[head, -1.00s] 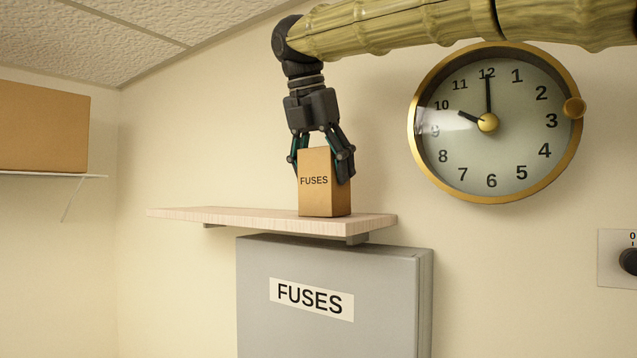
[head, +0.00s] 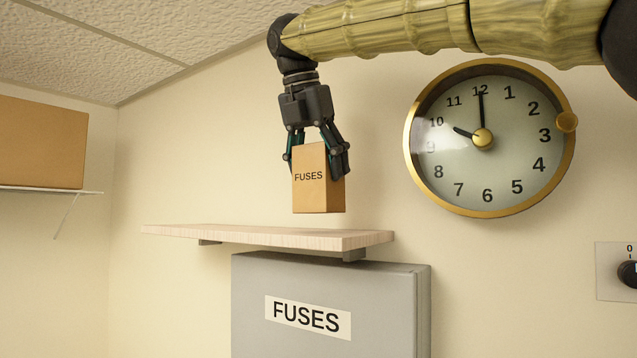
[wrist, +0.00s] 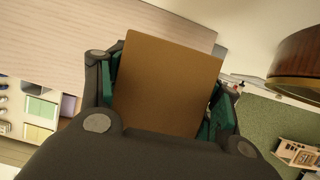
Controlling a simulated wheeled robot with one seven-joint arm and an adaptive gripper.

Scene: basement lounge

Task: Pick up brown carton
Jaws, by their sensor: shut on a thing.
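The brown carton (head: 313,190) is a small upright box with "FUSES" printed on its front. My gripper (head: 317,158) points down and is shut on its upper part, one finger on each side. In the head view the carton hangs above the pale wooden wall shelf (head: 260,236), with a gap of bare wall between its bottom and the shelf. In the wrist view the carton's plain brown top (wrist: 168,85) fills the space between the dark and green fingers. The carton's underside is hidden.
A grey fuse box (head: 325,275) labelled "FUSES" is below the shelf. A large brass-rimmed clock (head: 490,138) is on the wall to the right, under my arm. A bigger brown box (head: 40,142) stands on a white shelf (head: 45,189) at the left. The wooden shelf is bare.

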